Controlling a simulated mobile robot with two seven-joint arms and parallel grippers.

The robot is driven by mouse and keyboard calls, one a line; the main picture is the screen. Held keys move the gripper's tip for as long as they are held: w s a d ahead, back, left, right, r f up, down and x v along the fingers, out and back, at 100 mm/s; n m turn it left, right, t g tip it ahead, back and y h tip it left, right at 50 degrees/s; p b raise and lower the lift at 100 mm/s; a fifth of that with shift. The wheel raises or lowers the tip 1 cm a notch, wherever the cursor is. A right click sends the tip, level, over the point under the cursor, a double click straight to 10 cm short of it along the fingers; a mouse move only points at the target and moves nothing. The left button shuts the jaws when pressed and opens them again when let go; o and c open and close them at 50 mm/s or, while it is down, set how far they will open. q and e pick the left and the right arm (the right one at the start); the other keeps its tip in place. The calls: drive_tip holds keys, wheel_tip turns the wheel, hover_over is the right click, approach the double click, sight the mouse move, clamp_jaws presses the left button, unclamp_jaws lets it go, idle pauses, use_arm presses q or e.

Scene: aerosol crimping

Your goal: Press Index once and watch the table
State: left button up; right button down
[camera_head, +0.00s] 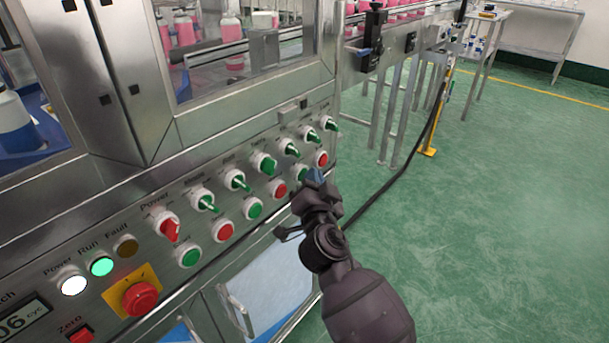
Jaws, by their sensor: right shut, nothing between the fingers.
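My right gripper (315,180) is shut and empty, its tips in front of the right part of the control panel (130,207). Near the tips are a green button (302,174) and a red button (321,158); contact cannot be told. Further left are a red button (277,188), a green button (252,208), a red button (223,231) and a green button (189,256). Their labels are too small to read, so I cannot tell which is Index. Through the left window, a white-and-blue container (14,125) stands by a blue surface (48,138), possibly the table. My left gripper is out of view.
A red Power switch (169,228) and several green selectors (265,163) line the panel. The white Power lamp (73,281) and green Run lamp (101,265) are lit. A red mushroom button (139,298) sits on a yellow plate. Green floor (500,220) is open at right.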

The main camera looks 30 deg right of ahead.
drive_tip(key=shift+s+f, duration=0.1)
drive_tip(key=shift+s, duration=0.05)
drive_tip(key=shift+s+d, duration=0.25)
drive_tip(key=shift+s, duration=0.4)
drive_tip(key=s, duration=0.1)
drive_tip(key=s+d, duration=0.1)
drive_tip(key=s, duration=0.2)
drive_tip(key=shift+s+d, duration=0.35)
idle(1.1)
